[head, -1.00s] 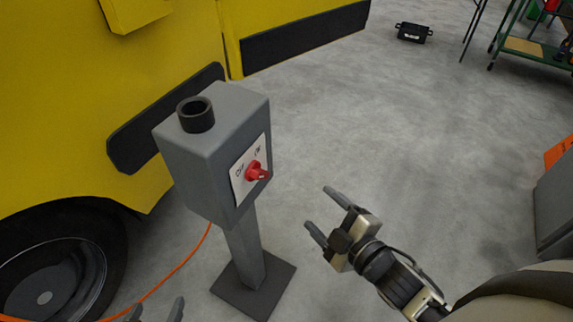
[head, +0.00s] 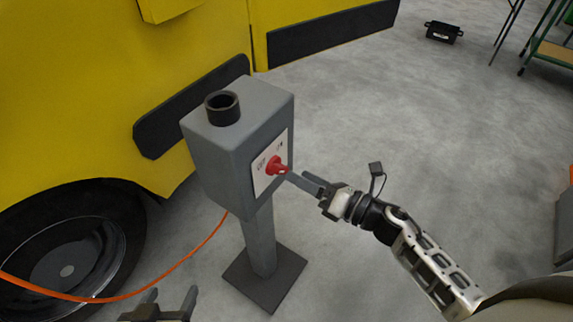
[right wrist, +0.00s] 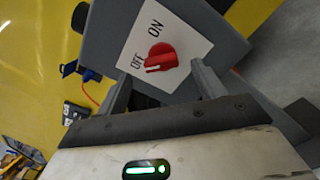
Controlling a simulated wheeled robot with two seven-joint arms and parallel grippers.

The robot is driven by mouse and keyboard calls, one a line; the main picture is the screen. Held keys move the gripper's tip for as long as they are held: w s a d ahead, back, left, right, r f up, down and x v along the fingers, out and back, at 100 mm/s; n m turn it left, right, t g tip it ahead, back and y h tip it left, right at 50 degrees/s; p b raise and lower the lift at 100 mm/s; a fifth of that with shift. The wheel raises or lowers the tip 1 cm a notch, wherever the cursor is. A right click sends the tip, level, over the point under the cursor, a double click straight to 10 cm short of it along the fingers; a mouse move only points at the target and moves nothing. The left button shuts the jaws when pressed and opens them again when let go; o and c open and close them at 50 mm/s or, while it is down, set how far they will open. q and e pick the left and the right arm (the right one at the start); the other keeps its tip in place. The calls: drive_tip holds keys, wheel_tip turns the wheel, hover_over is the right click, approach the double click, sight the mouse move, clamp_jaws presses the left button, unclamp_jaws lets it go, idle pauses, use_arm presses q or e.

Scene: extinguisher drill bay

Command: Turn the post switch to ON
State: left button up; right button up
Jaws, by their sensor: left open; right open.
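The grey switch post (head: 225,165) stands upright beside the yellow vehicle. Its white plate (head: 262,180) carries a red knob (head: 276,166). In the right wrist view the knob (right wrist: 161,57) sits beside the printed words OFF and ON, and its white mark is on the OFF side. My right gripper (head: 300,178) is open just in front of the plate. In the right wrist view its fingertips (right wrist: 160,75) are spread to either side of the knob, with no clear contact. My left gripper (head: 170,293) is open and empty at the bottom edge, low and left of the post.
The yellow vehicle (head: 80,90) and its black wheel (head: 75,255) fill the left side. A black box (head: 443,32) and a green-framed cart (head: 550,50) stand far off.

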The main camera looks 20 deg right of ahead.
sight(285, 169)
drive_tip(key=x, duration=0.5)
drive_tip(key=c, duration=1)
